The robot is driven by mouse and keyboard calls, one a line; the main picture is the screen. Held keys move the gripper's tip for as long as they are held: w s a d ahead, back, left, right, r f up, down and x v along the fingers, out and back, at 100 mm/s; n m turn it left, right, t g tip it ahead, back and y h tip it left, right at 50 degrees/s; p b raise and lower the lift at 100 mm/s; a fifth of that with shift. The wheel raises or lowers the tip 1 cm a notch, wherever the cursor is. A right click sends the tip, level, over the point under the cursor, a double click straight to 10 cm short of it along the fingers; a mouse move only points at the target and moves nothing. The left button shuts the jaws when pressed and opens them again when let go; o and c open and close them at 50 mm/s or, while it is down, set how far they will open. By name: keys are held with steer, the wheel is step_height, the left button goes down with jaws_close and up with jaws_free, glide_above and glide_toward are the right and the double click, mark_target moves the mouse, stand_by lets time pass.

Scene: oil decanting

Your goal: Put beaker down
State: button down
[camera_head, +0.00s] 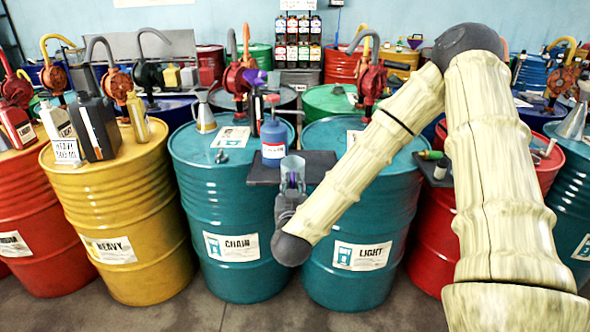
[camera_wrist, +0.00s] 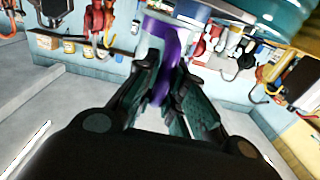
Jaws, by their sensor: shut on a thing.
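A small grey, see-through beaker (camera_head: 293,165) is upright in the head view, at the front of the dark shelf (camera_head: 320,164) between two teal drums. My gripper (camera_head: 292,184) is shut on it from the front and below. In the wrist view, a purple and pale grey cylinder, seemingly the beaker (camera_wrist: 163,60), stands between the two dark fingers of my gripper (camera_wrist: 164,82). I cannot tell whether the beaker's base touches the shelf. The fingers hide its lower part.
A blue bottle (camera_head: 273,145) stands on the shelf close behind and left of the beaker. The teal CHAIN drum (camera_head: 230,205) is left, the teal LIGHT drum (camera_head: 362,225) right. A metal funnel (camera_head: 205,117) stands on the CHAIN drum. The shelf's right part is clear.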

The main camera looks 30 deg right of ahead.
steer(key=shift+w+d+r, duration=0.1)
steer(key=shift+d+r, duration=0.25)
steer(key=p+x, duration=0.1)
steer(key=x, duration=0.4)
steer(key=f+p+x, duration=0.1)
steer(key=x, duration=0.4)
steer(key=p+x, duration=0.1)
steer(key=x, duration=0.4)
steer(key=shift+w+d+f, duration=0.1)
steer(key=shift+w+f, duration=0.15)
steer(key=shift+w, duration=0.05)
steer(key=shift+f+p, duration=0.7)
steer(key=shift+f, duration=1.05)
steer(key=shift+f, duration=0.15)
steer(key=c, duration=1.5)
jaws_free()
